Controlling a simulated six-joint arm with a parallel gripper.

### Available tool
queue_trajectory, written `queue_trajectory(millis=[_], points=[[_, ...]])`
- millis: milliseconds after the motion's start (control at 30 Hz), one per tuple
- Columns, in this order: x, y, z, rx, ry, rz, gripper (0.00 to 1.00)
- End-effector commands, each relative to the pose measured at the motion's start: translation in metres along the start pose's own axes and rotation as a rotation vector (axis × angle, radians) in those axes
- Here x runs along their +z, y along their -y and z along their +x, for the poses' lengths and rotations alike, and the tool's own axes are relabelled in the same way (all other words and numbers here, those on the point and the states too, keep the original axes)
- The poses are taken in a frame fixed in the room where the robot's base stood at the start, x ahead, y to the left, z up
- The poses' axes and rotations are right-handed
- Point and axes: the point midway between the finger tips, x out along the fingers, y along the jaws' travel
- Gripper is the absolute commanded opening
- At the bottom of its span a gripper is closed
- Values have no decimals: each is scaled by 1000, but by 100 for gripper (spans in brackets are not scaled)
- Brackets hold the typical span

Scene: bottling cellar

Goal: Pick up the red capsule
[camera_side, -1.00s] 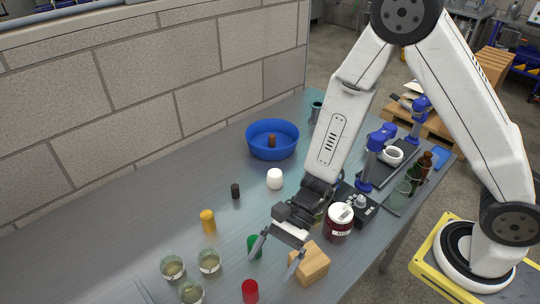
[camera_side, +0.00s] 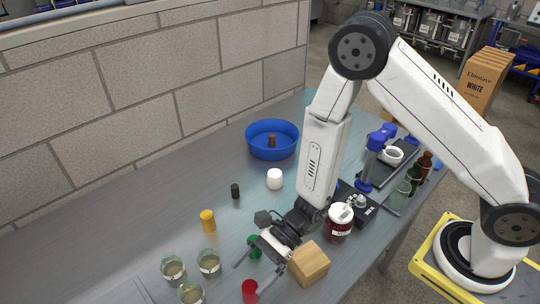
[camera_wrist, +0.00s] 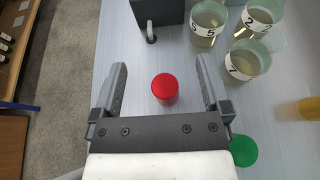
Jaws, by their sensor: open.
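The red capsule (camera_side: 250,291) stands on the grey table near the bottom edge of the side view. In the wrist view the red capsule (camera_wrist: 165,88) lies between my two fingers, with clear gaps on both sides. My gripper (camera_side: 248,279) is open and empty, low over the table near the capsule. The wrist view also shows my gripper's spread fingers (camera_wrist: 161,85). In the side view one finger partly overlaps the capsule, so its exact height above the capsule is hard to tell.
A wooden block (camera_side: 309,263) stands right of my gripper, and a green capsule (camera_side: 254,246) lies just behind it. Numbered glasses (camera_wrist: 249,61) stand beyond the capsule.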

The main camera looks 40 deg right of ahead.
Motion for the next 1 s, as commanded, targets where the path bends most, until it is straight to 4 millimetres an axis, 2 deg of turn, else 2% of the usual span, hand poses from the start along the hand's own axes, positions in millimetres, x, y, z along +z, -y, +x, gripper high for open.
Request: queue_trajectory(millis=[200, 667, 1000], points=[[-14, 0, 6, 1, 0, 0, 97], [-21, 0, 9, 1, -1, -1, 97], [-47, 0, 22, 2, -1, -1, 97]])
